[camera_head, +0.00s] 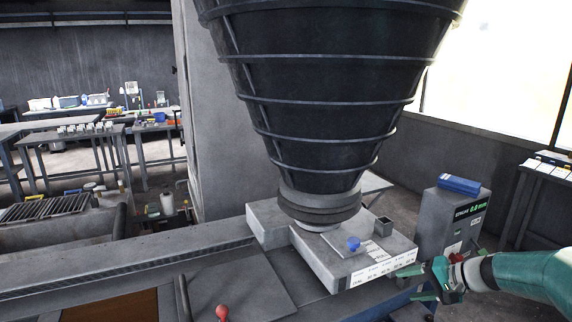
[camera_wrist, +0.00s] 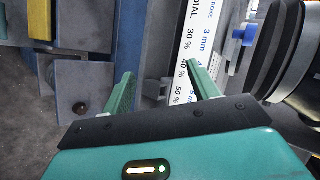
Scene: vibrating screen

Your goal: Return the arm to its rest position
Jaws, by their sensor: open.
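My gripper (camera_head: 426,282) is at the lower right in the head view, at the end of my green arm. It is just right of the front right corner of the grey block (camera_head: 335,262) with the printed label strip. In the wrist view my gripper (camera_wrist: 160,80) shows two green fingers spread apart with nothing held between them. The white label strip (camera_wrist: 196,50) with stroke and percent markings lies beyond the right finger. A blue knob (camera_head: 353,243) sits on top of the block; it also shows in the wrist view (camera_wrist: 245,35).
A large dark ribbed hopper (camera_head: 320,90) stands over the block. A grey control box (camera_head: 452,220) with a blue item (camera_head: 459,186) on top is close to my arm. A red-knobbed lever (camera_head: 222,312) rises in front. Benches (camera_head: 75,150) stand at the far left.

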